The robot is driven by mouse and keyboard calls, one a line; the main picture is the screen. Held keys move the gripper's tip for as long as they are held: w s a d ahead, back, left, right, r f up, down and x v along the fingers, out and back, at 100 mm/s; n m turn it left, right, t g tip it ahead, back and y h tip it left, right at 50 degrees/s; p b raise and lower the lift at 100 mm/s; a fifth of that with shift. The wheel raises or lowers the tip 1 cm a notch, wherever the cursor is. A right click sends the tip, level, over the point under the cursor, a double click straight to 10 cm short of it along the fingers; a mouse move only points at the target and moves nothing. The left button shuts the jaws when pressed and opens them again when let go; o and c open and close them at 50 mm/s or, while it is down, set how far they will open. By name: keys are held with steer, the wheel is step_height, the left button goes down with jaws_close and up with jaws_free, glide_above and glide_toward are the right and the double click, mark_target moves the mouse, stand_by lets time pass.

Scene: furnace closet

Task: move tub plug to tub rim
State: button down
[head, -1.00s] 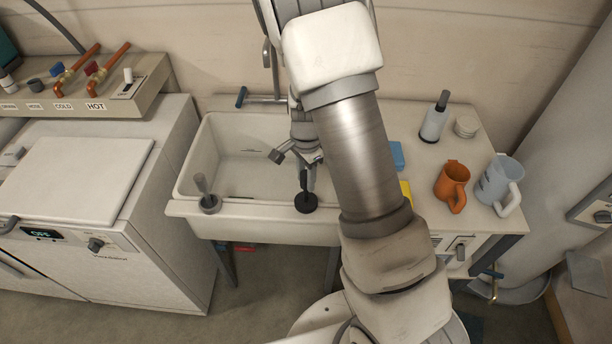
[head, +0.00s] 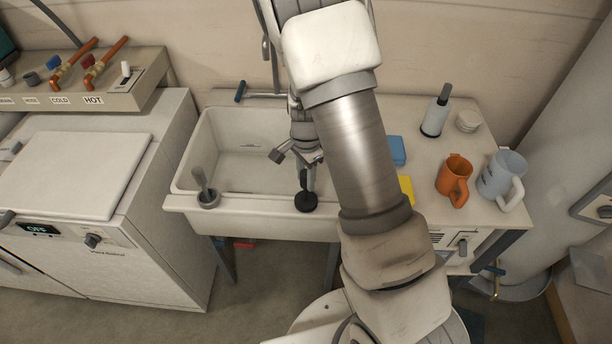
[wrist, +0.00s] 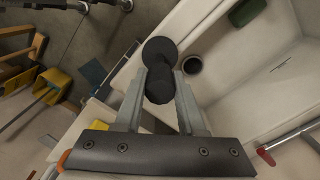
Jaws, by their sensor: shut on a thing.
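The tub plug is a black disc with a short stem (head: 306,202). In the head view it hangs below my gripper (head: 307,172), in front of the tub's front rim or over it. In the wrist view the plug (wrist: 160,52) is between the two fingertips of my gripper (wrist: 160,84), which is shut on it. The white tub (head: 245,135) is behind, and its front rim (head: 255,207) runs left and right of the plug. I cannot tell whether the plug touches the rim. My arm hides the tub's right part.
A dark round ring (wrist: 192,64) lies close beside the plug in the wrist view. A blue sponge (head: 397,150), yellow sponge (head: 406,188), orange mug (head: 453,180) and pale jug (head: 502,178) are at right.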

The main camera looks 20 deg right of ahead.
steer(key=shift+f+b, duration=0.35)
steer(key=shift+f, duration=0.15)
steer(key=shift+c, duration=2.1)
jaws_free()
steer(key=shift+r, duration=0.1)
step_height(320, 180, up, 17)
steer(key=shift+r, duration=0.2)
